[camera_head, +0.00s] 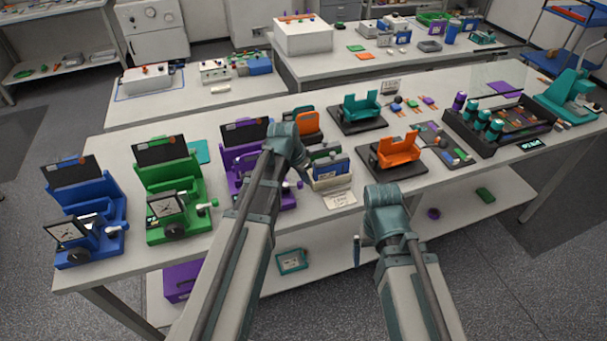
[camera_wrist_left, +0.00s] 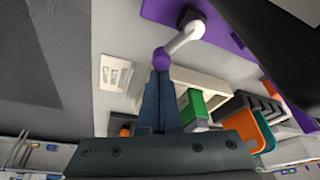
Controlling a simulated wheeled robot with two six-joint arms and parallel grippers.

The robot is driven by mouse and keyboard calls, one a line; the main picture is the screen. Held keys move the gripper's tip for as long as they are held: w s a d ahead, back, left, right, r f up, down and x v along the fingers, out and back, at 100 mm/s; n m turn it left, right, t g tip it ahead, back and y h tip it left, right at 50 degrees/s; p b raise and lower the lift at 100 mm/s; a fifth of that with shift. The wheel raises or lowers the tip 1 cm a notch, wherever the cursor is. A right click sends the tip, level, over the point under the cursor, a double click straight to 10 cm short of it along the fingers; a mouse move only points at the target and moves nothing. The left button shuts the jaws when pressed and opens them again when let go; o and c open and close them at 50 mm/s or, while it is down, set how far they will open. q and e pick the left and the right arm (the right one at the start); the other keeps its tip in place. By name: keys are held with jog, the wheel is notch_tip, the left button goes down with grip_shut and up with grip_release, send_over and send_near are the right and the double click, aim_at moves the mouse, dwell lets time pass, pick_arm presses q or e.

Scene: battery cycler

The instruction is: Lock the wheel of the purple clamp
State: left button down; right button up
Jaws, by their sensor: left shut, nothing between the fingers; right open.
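The purple clamp (camera_head: 233,162) stands on the bench between the green clamp and the white tray. My left arm covers much of its front, and its wheel is hidden in the head view. A white lever (camera_wrist_left: 186,38) with a purple knob (camera_wrist_left: 161,59) sticks out from the purple clamp's base in the left wrist view. My left gripper (camera_wrist_left: 160,80) is shut and empty, its fingertips right by the knob; I cannot tell whether they touch. My right gripper (camera_head: 357,252) is open and empty, low in front of the bench edge.
The green clamp (camera_head: 168,190) and blue clamp (camera_head: 85,215) stand to the left. Right of the purple clamp are a white tray (camera_head: 330,181) with upright packs, a label card (camera_head: 341,199) and an orange holder (camera_head: 398,150). The bench front edge is close.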

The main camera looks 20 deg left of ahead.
pick_arm(q)
jog(key=shift+s+m, duration=0.3)
jog(key=shift+m, duration=0.1)
jog(key=shift+s+d, duration=0.2)
jog(key=shift+s, duration=0.55)
jog(key=shift+s+a+m+g+h, duration=0.1)
jog(key=shift+s+m+g+h, duration=0.25)
jog(key=shift+m, duration=0.45)
jog(key=shift+s, duration=0.45)
jog(key=shift+s+a+m, duration=0.15)
jog(key=shift+s+m, duration=0.1)
jog(key=shift+m, duration=0.35)
jog(key=shift+s+a, duration=0.15)
jog(key=shift+s, duration=0.15)
